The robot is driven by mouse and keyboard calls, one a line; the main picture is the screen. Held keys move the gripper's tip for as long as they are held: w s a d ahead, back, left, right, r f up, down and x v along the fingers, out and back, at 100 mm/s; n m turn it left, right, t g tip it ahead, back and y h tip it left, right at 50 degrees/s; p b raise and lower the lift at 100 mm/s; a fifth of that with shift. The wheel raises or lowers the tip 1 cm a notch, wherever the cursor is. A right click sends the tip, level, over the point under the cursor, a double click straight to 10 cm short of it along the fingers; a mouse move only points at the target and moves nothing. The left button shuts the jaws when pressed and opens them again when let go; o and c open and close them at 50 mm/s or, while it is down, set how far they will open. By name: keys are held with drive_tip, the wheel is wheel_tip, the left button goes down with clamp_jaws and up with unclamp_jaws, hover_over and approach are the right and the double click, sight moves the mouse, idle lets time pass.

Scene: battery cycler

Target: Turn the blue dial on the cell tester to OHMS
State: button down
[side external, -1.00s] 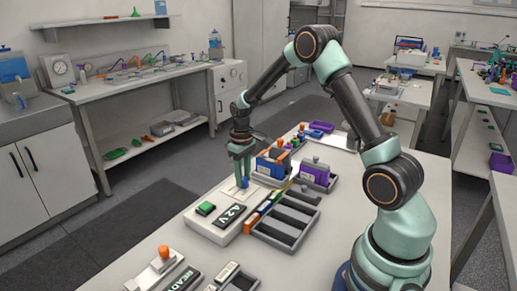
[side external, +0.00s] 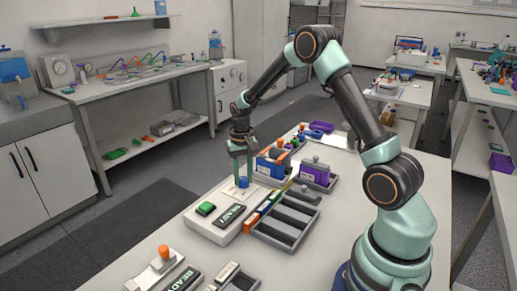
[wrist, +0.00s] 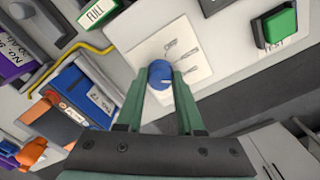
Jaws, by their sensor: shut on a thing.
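The cell tester (side external: 200,222) is a pale box on the bench with a green button (side external: 206,208) and a dark display (side external: 230,214), whose text looks like READY. Its blue dial (side external: 243,183) stands at the far end of the box. My gripper (side external: 242,180) points down over the dial and is shut on it. In the wrist view the dial (wrist: 160,72) sits between the two green fingertips (wrist: 160,82), on a pale plate (wrist: 137,47). Small marks lie around the dial, too small to read. The dial's pointer direction cannot be told.
A blue and orange pack (side external: 272,163) stands just beyond the dial, and a purple one (side external: 317,172) to its right. A grey slotted tray (side external: 290,222) lies right of the tester. Another device with an orange knob (side external: 164,252) is at the front.

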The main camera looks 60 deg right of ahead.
sight(243, 178)
drive_tip(key=shift+r+m, duration=0.1)
drive_tip(key=shift+m, duration=0.4)
drive_tip(key=c, duration=0.5)
unclamp_jaws()
wheel_tip(243, 178, up, 12)
drive_tip(key=shift+r, duration=0.1)
idle(0.3)
